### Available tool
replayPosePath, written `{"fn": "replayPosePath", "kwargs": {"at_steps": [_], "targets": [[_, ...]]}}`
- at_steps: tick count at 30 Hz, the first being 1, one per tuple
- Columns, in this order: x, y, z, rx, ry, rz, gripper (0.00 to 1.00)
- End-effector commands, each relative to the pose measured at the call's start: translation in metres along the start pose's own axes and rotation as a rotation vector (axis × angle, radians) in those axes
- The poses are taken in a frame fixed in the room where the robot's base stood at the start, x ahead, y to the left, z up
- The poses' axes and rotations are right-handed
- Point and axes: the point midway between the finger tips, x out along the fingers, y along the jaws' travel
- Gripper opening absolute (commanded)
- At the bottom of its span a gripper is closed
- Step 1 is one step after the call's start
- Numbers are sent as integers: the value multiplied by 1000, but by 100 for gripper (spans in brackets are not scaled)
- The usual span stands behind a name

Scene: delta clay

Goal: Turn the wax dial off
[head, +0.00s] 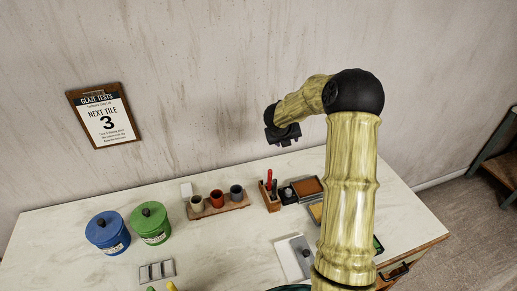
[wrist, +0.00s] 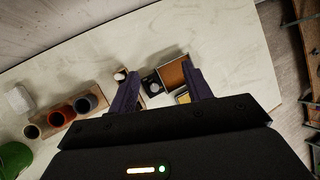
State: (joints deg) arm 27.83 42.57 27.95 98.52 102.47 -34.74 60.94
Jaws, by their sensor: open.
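A pale flat plate (head: 289,262) with a small dark knob (head: 305,252) lies on the table, left of my arm in the head view. It may be the wax dial, but its marking is too small to read. A small black box with a round top (head: 289,193) stands farther back; it also shows in the wrist view (wrist: 152,83). I cannot tell which is the wax dial. My gripper (head: 284,139) is raised above the back of the table, apart from everything. In the wrist view my gripper (wrist: 162,86) is open and empty, its fingers apart.
A wooden rack with several cups (head: 218,207) stands left of the black box. Red and dark tools (head: 269,184) stand beside it, and a brown-filled tray (head: 308,187) to its right. Blue (head: 107,235) and green (head: 151,226) lidded tubs stand at left. My arm hides part of the table.

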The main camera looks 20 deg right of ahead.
Motion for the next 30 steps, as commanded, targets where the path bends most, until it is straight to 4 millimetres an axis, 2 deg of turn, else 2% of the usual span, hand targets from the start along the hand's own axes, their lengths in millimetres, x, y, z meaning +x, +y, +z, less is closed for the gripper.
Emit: {"fn": "replayPosePath", "kwargs": {"at_steps": [7,14,22,30], "targets": [[-23,17,8,-343,-130,3,50],[-45,36,8,-661,-231,9,50],[-71,61,-4,-1036,-331,21,50],[-93,81,-26,-1373,-402,40,50]]}}
